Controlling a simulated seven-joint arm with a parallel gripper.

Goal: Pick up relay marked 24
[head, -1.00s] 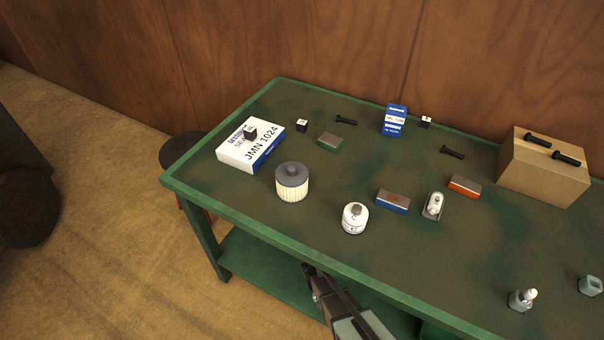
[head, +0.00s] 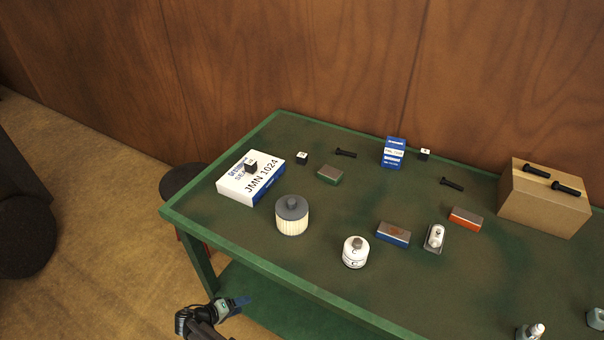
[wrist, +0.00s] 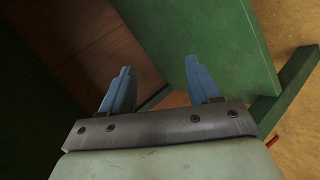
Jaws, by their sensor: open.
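Three small dark cubes with white tops look like relays. One (head: 250,167) sits on the white JMN 1024 box (head: 236,186), one (head: 302,158) stands on the table just right of that box, and one (head: 424,154) stands at the back beside the blue box. Their markings are too small to read, so I cannot tell which is 24. My gripper (head: 242,301) is low at the table's front left, beyond its front edge and well away from the cubes. In the wrist view its two blue fingers (wrist: 160,80) are apart with nothing between them.
The green table (head: 330,298) also holds a filter (head: 291,216), a white canister (head: 356,252), a blue box (head: 394,153), several small blocks, black bolts and a cardboard box (head: 545,200). Its green lower shelf (head: 265,300) is near my gripper. A dark round stool (head: 183,181) stands at left.

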